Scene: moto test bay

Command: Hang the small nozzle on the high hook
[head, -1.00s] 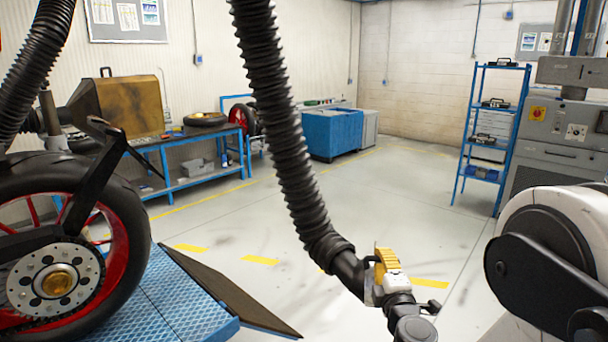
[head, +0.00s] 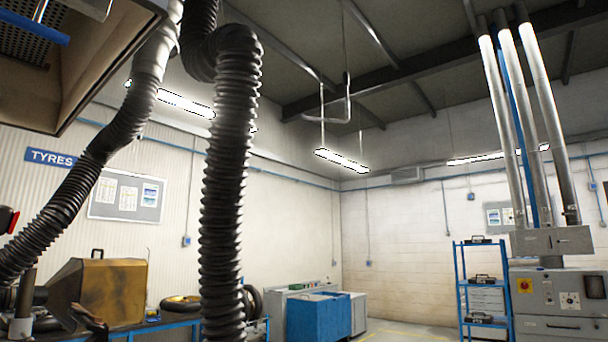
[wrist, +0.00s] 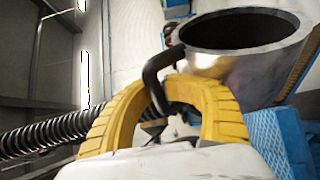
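In the wrist view, the yellow fingers of my gripper (wrist: 168,92) curve together around a bent black handle. The handle runs up to a wide metal nozzle (wrist: 242,70) with a dark round opening, at the upper right; the two appear joined. A black ribbed hose (wrist: 45,135) runs behind the fingers from the left. In the head view, a thick ribbed hose (head: 229,180) hangs down the middle and leaves the bottom edge. My gripper and the nozzle are outside the head view. I cannot make out the high hook for certain in either view.
A second ribbed hose (head: 125,125) hangs at the left, below a dark hood (head: 120,70). A blue cabinet (head: 312,318), blue shelving (head: 462,280) and a grey machine (head: 560,305) stand along the back and right. The upper middle is mostly open.

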